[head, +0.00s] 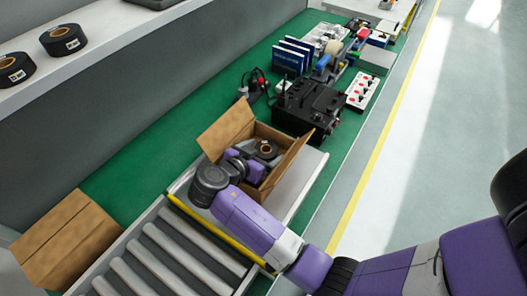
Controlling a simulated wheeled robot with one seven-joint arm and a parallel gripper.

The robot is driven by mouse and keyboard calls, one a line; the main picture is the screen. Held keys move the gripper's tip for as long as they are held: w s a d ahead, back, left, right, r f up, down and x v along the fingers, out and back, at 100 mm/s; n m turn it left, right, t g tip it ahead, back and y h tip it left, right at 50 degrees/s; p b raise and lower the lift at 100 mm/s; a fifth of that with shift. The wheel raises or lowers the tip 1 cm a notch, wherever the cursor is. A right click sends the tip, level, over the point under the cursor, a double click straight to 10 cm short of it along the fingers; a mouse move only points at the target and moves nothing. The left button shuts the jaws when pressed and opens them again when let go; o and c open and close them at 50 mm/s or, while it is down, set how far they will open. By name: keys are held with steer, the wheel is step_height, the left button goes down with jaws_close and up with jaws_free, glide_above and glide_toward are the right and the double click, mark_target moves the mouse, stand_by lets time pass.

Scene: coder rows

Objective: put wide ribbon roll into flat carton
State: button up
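An open brown carton (227,128) with raised flaps stands on the grey end plate of the roller line. A black ribbon roll with a brown core (265,149) shows inside the carton's opening. My purple arm reaches in from the right, and its wrist bends over the carton's near left side. My gripper (254,166) is at the carton's mouth, close to the roll. Its fingers are mostly hidden by the wrist and carton, so I cannot tell whether it touches the roll or is open. Two more black rolls (63,39) (15,69) lie on the white shelf.
Another brown carton (65,240) sits at the lower left beside the rollers (165,255). A black device (308,106) stands just behind the open carton. Blue binders (291,56) and a switch panel (362,91) are farther back. Green bench is bare at the left.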

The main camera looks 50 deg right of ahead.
steer(key=shift+r, duration=0.25)
steer(key=shift+a, duration=0.4)
steer(key=b+v, duration=0.1)
steer(key=v, duration=1)
steer(key=shift+a+r, duration=0.1)
steer(key=shift+r, duration=0.05)
